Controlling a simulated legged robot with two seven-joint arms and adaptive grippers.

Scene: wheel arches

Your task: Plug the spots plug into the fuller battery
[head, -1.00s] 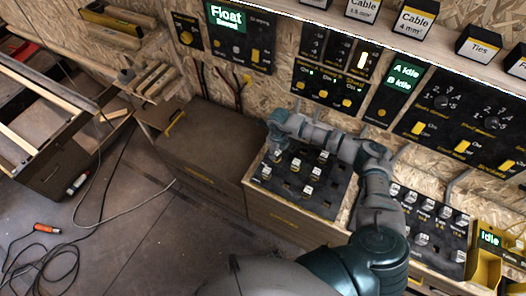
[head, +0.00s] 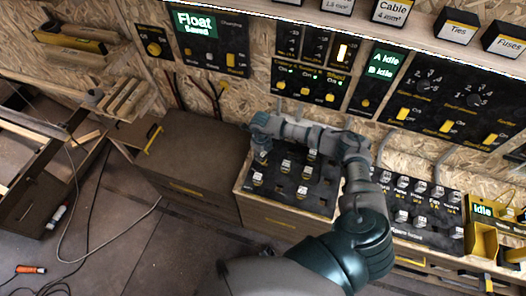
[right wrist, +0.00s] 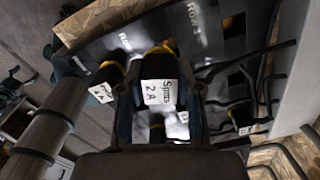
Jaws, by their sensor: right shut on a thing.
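My right gripper (head: 260,158) reaches over the left back part of a black plug board (head: 322,204). In the right wrist view the gripper (right wrist: 160,108) is shut on a black plug with a yellow band and a white label (right wrist: 158,92). The label seems to read "Spots 2 A", so this is the spots plug. I cannot tell whether the plug is still seated in the board. Similar plugs stand beside it, one to the left (right wrist: 103,88) and one to the right (right wrist: 243,116). No battery is clearly identifiable. My left gripper is out of view.
A wall panel with three upright gauges (head: 316,45) has one bright yellow bar. An "A Idle, B Idle" display (head: 384,62) is to its right. A second board of plugs (head: 425,205) lies at the right, beside a yellow holder (head: 484,240). A bare brown cabinet top (head: 195,145) is at left.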

